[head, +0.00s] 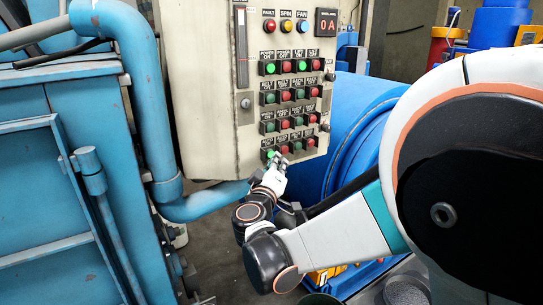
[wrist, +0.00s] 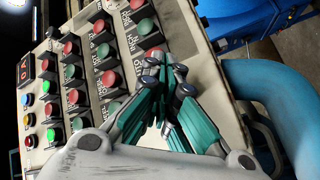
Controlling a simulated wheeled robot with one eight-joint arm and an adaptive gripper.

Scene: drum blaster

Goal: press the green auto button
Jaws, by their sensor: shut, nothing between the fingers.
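The control panel (head: 205,90) carries rows of green and red buttons. A bright green button (head: 271,154) sits at the left end of its bottom row, and I cannot read its label or confirm that it is the auto button. My gripper (head: 279,161) is shut and empty, its tips at the lower left of the panel, close to this button. In the wrist view, my gripper (wrist: 168,72) covers the end of that row, hiding the green button there. A red button (wrist: 155,55) shows just beyond the tips. I cannot tell whether the tips touch anything.
Fault, spin and fan lamps and a red display (head: 326,22) are at the panel top. A blue pipe (head: 150,100) curves along the panel's left side and below it. A large blue drum (head: 360,115) stands behind to the right.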

